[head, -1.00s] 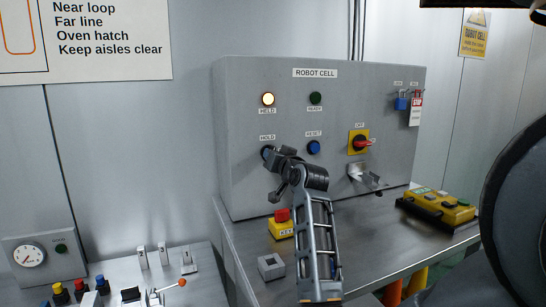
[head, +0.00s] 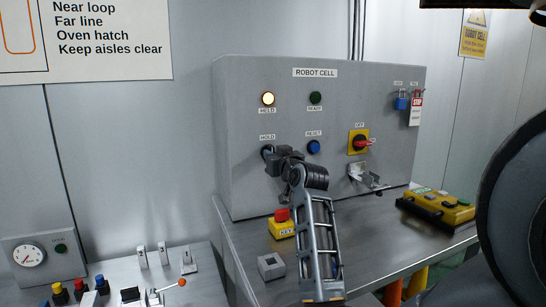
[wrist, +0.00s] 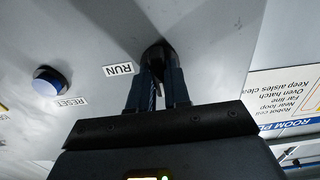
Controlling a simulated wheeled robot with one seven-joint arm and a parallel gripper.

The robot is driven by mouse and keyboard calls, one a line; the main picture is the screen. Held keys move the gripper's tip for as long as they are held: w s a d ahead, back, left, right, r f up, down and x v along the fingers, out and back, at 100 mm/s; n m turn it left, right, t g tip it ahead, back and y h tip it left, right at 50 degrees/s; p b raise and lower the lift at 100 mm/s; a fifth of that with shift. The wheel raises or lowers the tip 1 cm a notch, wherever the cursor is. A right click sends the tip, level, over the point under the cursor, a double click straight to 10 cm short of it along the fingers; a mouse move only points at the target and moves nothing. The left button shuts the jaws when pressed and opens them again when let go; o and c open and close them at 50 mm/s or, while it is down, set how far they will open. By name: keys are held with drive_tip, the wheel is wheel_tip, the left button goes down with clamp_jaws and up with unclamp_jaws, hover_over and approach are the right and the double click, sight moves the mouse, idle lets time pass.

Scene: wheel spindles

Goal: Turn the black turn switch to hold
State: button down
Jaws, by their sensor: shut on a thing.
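The black turn switch (wrist: 153,52) is on the grey ROBOT CELL panel (head: 240,180), seen dark between my fingertips in the wrist view. My gripper (wrist: 157,84) is shut on it; in the head view my gripper (head: 270,153) meets the panel just below the HOLD label (head: 267,137) and hides most of the switch. The RUN label (wrist: 118,69) shows beside the switch in the wrist view, which is upside down. I cannot tell exactly where the switch points. The HELD lamp (head: 268,99) is lit pale; the READY lamp (head: 315,98) is dark green.
The blue RESET button (head: 314,147) is right of my gripper. A red and yellow rotary switch (head: 359,142) sits farther right.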

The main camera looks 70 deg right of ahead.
drive_tip(key=shift+f, duration=0.1)
drive_tip(key=c, duration=1.1)
unclamp_jaws()
drive_tip(key=b+v, duration=0.1)
drive_tip(key=v, duration=0.6)
drive_tip(key=shift+s+a, duration=0.25)
drive_tip(key=shift+a, duration=0.1)
